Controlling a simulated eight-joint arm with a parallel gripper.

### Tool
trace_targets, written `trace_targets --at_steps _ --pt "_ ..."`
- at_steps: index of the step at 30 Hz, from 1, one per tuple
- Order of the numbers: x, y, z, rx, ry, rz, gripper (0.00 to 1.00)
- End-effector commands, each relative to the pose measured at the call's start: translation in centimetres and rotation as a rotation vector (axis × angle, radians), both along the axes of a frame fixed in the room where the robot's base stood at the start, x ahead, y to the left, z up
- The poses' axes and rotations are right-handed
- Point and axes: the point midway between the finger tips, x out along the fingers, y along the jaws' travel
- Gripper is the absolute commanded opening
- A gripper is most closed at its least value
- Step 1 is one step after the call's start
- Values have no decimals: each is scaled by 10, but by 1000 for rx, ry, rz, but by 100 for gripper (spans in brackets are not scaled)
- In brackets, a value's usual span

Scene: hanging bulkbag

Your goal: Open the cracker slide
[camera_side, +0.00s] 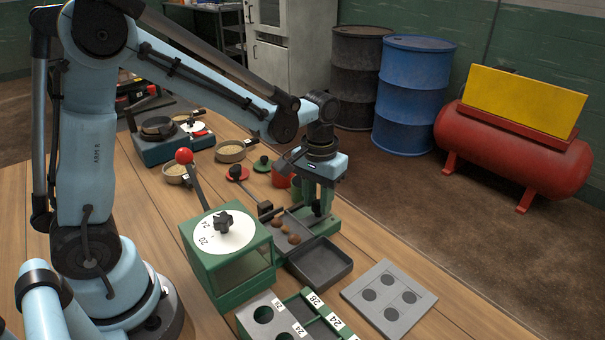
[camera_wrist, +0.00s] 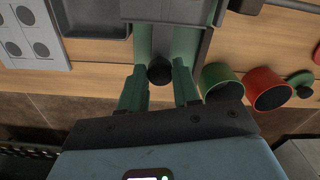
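The cracker (camera_side: 318,226) is a green-framed device with a grey channel at the table's far edge, beside a dark grey tray. A round black knob (camera_wrist: 159,71), apparently the slide's, sits at the end of the cracker's channel in the wrist view. My gripper (camera_side: 312,203) points down over the cracker in the side view. In the wrist view, my gripper's (camera_wrist: 160,78) two green fingers stand apart on either side of the knob, with a gap visible at each side. My gripper partly hides the slide in the side view, and I cannot tell its position.
Several brown nuts (camera_side: 293,238) lie in the grey trough beside the cracker. The dark tray (camera_side: 320,263) is close by. A green box with a white dial (camera_side: 222,231) and red-knobbed lever stands left. Red (camera_wrist: 268,89) and green (camera_wrist: 221,82) cups are near my fingers.

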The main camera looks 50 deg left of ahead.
Motion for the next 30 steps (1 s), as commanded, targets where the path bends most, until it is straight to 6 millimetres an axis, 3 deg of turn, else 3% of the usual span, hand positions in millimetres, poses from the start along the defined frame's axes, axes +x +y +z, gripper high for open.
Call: trace_targets --at_steps 1,5,17,30 --pt "0 0 0 0 0 0 40" --pt "0 0 0 0 0 0 56" --pt "0 0 7 0 0 0 56" --pt "-1 0 75 0 0 0 56"
